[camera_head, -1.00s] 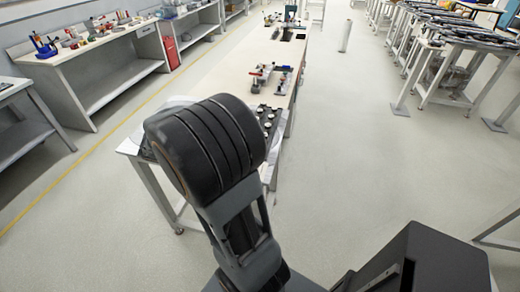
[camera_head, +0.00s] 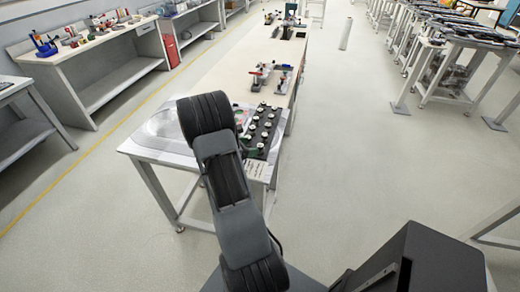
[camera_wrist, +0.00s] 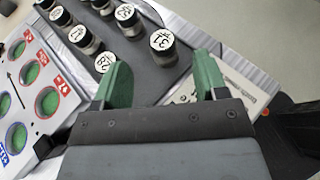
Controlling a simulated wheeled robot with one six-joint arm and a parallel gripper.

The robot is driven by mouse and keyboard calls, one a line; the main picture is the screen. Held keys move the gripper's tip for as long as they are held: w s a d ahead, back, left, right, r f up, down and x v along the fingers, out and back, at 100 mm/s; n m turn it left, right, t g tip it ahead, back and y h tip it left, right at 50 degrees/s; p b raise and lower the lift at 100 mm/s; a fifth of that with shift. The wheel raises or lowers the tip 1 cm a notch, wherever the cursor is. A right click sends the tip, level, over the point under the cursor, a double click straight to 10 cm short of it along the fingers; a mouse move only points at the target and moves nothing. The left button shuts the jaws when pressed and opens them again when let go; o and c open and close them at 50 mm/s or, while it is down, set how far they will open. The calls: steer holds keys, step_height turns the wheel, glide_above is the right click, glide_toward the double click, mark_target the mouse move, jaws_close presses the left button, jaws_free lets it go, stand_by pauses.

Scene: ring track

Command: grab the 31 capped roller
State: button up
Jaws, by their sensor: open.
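The roller with the 31 cap (camera_wrist: 163,43) stands in the wrist view on a dark tray (camera_wrist: 178,75), a white disc with black digits on top of a dark body. My gripper (camera_wrist: 163,63) is open, with green fingers left and right of the gap. The 31 roller lies just beyond the fingertips, roughly in line with the gap, with nothing between the fingers. A roller capped 28 (camera_wrist: 104,62) stands close to the left finger.
Several other capped rollers (camera_wrist: 128,16) stand close around the 31 roller. A white panel with green round holes (camera_wrist: 35,75) lies to the left in the wrist view. The long table (camera_head: 225,75) carries red-and-black fixtures (camera_head: 258,77) farther back. Open floor (camera_head: 350,150) lies to the right.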

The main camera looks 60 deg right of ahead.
mark_target(260, 145)
steer(key=shift+p+x, duration=0.7)
steer(key=shift+x, duration=2.3)
steer(key=shift+s+a, duration=0.1)
steer(key=shift+s, duration=0.05)
steer(key=c, duration=1.1)
